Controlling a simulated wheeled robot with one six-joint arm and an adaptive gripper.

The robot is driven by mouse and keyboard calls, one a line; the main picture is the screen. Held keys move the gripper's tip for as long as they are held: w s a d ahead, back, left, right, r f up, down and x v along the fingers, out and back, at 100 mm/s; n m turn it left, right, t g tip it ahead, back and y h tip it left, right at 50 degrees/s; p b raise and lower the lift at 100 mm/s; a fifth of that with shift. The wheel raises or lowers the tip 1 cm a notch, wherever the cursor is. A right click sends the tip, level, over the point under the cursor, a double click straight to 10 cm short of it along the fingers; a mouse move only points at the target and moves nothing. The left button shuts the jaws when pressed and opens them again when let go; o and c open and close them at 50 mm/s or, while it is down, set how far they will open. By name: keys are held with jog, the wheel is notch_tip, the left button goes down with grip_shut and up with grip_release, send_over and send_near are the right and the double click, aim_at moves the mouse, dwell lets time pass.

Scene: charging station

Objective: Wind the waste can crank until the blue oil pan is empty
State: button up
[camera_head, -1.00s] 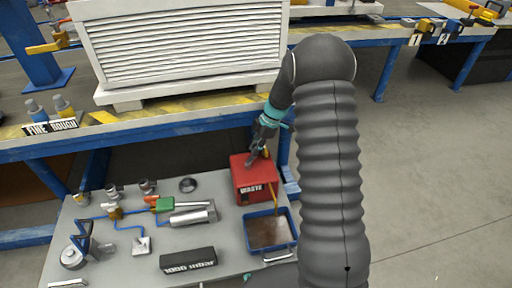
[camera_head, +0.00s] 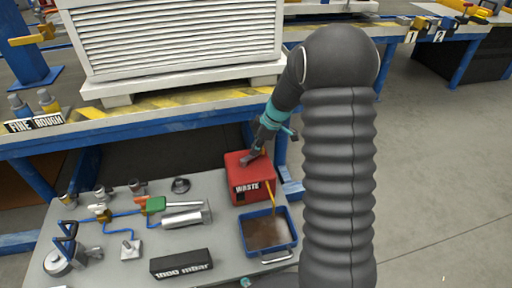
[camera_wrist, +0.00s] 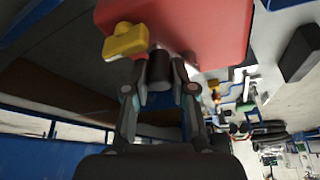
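The red waste can (camera_head: 250,188), labelled WASTE, stands on the grey cart. The blue oil pan (camera_head: 291,226) sits in front of it with brown oil (camera_head: 266,232) inside, and a yellow hose (camera_head: 271,197) runs from the can down into the pan. My gripper (camera_head: 250,157) is at the top of the can. In the wrist view my gripper (camera_wrist: 159,80) has its fingers on both sides of a dark cylindrical knob (camera_wrist: 158,70), which looks like the crank's handle, close to the red can (camera_wrist: 205,25). The rest of the crank is mostly hidden by the fingers.
A black 1000 mbar block (camera_head: 181,264), a green and silver pump-like part (camera_head: 180,213) and blue-lined fittings share the cart (camera_head: 215,238). A blue-framed workbench (camera_head: 150,110) with a large white louvred unit stands behind. The floor at right is clear.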

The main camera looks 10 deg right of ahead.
jog(key=o, duration=0.4)
jog(key=shift+c, duration=0.2)
jog(key=shift+r, duration=0.1)
jog(key=v, duration=1.2)
